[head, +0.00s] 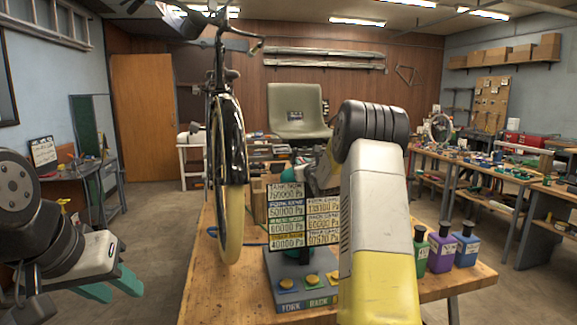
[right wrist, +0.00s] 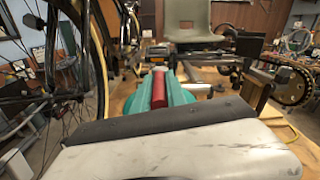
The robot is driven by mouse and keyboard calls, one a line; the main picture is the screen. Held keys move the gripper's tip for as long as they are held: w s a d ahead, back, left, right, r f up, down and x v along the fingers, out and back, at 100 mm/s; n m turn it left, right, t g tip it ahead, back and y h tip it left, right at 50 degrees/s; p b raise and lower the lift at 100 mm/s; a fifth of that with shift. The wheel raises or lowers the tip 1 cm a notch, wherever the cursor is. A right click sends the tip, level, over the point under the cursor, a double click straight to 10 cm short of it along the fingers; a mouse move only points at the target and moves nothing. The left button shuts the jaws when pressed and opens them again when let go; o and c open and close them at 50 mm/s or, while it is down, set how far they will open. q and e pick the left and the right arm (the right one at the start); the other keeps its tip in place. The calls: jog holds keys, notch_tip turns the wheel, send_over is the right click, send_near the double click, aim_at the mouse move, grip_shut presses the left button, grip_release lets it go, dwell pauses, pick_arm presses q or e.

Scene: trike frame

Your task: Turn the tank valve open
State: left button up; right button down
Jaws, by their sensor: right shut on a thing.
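In the right wrist view the green fingers of my right gripper (right wrist: 159,72) are closed on a red bar (right wrist: 159,92), which lies lengthwise between them. It looks like a valve handle, but the body it belongs to is hidden. In the head view my right forearm hides most of this gripper and what it holds. A gauge board (head: 286,216) reading "TANK NOW" and other pressures in Pa stands on the workbench left of that arm. My left gripper (head: 112,287) is at the lower left, off the bench, its green fingers apart and empty.
The trike's front wheel (head: 231,215) stands at the workbench's (head: 215,285) left. A grey box with yellow buttons (head: 284,283) is under the board. Green (head: 441,252), purple (head: 441,250) and blue (head: 467,250) bottles stand right of my arm. A seat (head: 298,112) is behind.

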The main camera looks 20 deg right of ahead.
jog(key=shift+r, duration=0.1)
dwell(0.4)
jog(key=c, duration=1.3)
grip_release()
jog(key=shift+c, duration=0.2)
jog(key=s, duration=0.7)
jog(key=shift+s+a, duration=0.35)
jog(key=shift+s, duration=0.1)
